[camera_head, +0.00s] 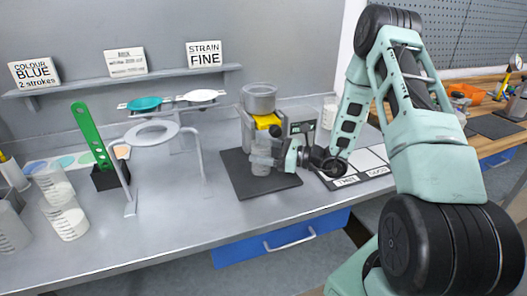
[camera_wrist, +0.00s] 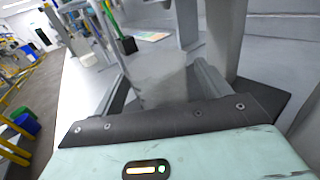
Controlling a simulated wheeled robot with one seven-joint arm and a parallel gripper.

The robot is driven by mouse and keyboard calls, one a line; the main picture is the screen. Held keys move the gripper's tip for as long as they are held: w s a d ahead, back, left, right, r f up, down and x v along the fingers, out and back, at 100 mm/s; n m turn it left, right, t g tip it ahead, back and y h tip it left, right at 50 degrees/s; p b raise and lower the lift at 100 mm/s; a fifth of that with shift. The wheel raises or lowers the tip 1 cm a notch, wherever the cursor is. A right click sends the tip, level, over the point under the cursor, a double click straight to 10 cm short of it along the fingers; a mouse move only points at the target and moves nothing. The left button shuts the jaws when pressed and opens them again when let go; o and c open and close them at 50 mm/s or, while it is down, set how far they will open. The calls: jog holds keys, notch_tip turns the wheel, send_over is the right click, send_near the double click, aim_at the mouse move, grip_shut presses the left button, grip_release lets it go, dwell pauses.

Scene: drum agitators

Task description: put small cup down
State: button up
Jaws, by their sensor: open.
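The small cup (camera_head: 261,160) is clear and stands upright on the dark mat (camera_head: 252,188), below the yellow part of the grey machine. In the wrist view the pale, see-through cup (camera_wrist: 165,75) is between my two fingers. My gripper (camera_head: 280,155) reaches in from the right at the cup's side. In the wrist view my gripper (camera_wrist: 160,82) is open, with a finger on each side of the cup. The cup's base is partly hidden in the wrist view.
The grey machine (camera_head: 259,98) with its round metal bowl rises close above the cup. A white-panelled board (camera_head: 360,162) lies to the right. The front bench is clear.

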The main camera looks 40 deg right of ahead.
jog(key=b+v, duration=0.3)
jog(key=v, duration=0.7)
jog(key=shift+s+d, duration=0.65)
jog(key=shift+s, duration=0.15)
